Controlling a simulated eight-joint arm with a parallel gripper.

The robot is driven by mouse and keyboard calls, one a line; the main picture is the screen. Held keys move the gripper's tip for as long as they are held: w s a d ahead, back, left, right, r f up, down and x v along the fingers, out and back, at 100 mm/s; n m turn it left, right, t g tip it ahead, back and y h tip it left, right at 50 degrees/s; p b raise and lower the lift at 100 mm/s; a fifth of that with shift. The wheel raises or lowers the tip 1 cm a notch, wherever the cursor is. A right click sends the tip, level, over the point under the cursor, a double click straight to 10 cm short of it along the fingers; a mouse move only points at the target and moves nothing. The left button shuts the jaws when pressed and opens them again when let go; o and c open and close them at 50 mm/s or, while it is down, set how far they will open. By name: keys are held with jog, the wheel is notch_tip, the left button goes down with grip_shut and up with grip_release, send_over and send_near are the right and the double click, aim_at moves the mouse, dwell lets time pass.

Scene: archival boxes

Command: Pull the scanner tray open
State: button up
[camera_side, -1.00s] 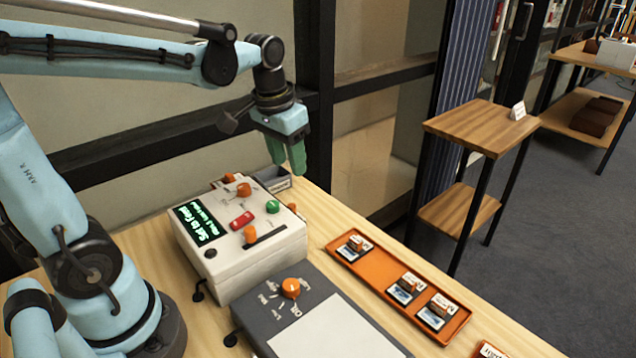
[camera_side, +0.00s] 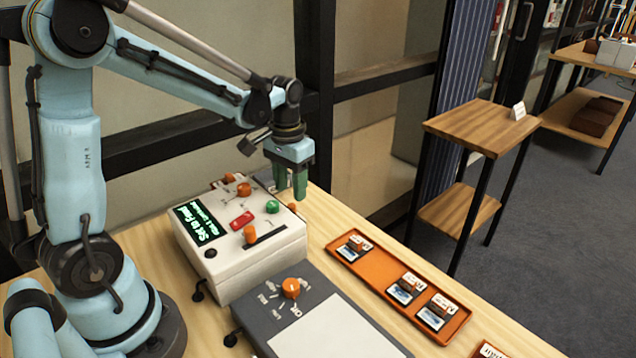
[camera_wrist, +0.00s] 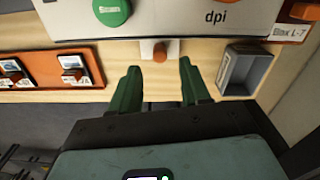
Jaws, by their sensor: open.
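The scanner (camera_side: 235,265) is a white box with a lit green display, orange knobs, a red switch and a green button. It also shows at the top of the wrist view (camera_wrist: 200,28). A small orange-brown handle (camera_wrist: 160,50) on a white mount sticks out from the scanner's near edge in the wrist view. I take it for the tray's handle; the tray itself looks closed. My gripper (camera_side: 291,190) is open and points down beside the scanner's far right side. In the wrist view its green fingers (camera_wrist: 158,75) stand apart, one to each side of the handle's line, holding nothing.
A small grey bin (camera_wrist: 243,72) stands close to the right finger in the wrist view. An orange tray (camera_side: 362,271) with several slides lies right of the scanner. A grey panel (camera_side: 262,312) with an orange knob is in front. A wooden side table (camera_side: 465,125) stands apart.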

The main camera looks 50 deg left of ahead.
aim_at(292, 205)
jog(key=shift+f, duration=2.25)
grip_shut()
